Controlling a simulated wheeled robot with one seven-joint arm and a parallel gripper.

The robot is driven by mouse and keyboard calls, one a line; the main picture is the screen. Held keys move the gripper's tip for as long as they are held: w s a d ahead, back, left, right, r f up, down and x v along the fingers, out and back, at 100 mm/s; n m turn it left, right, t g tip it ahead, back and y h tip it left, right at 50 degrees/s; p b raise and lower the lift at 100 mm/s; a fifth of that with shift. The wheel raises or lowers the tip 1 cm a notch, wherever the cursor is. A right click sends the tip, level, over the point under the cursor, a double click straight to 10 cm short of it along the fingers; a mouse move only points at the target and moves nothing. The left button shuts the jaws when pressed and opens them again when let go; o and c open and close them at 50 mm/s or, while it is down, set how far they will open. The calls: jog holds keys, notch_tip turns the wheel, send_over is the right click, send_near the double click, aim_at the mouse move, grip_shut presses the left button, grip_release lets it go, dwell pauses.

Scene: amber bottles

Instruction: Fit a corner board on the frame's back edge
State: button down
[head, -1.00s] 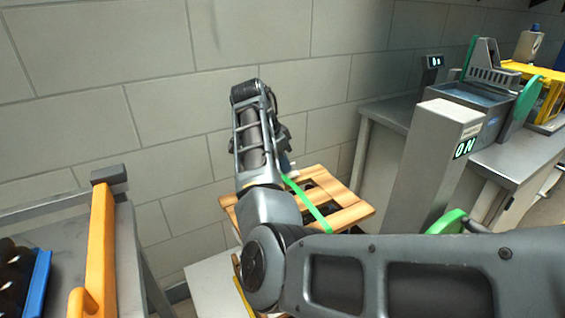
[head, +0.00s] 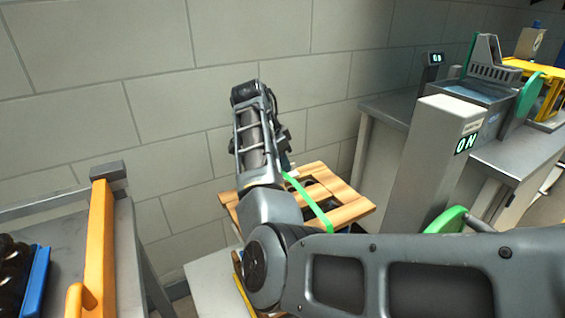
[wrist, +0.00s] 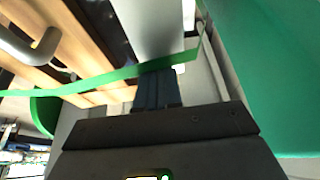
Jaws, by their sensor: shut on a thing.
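The wooden slatted frame (head: 345,212) sits low near the wall, with a green strap (head: 309,199) across its top. In the wrist view the slats (wrist: 85,50) are at upper left, and the strap (wrist: 100,82) crosses in front of my fingers. My gripper (wrist: 157,82) is shut on a pale grey board, apparently the corner board (wrist: 152,28), which extends away from the fingertips beside the slats. In the head view my arm mostly hides the gripper, by the frame's back left edge. Whether the board touches the frame cannot be told.
A grey post with an ON display (head: 445,150) and a workbench (head: 525,155) stand right of the frame. A cart with an orange rail (head: 100,240) is at left. The block wall (head: 170,120) is close behind the frame. A green surface (wrist: 270,80) fills the wrist view's right side.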

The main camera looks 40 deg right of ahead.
jog(key=shift+f, duration=0.3)
jog(key=c, duration=1.2)
grip_release()
jog(key=shift+r, duration=0.1)
jog(key=shift+r+p, duration=2.7)
jog(key=shift+r, duration=0.75)
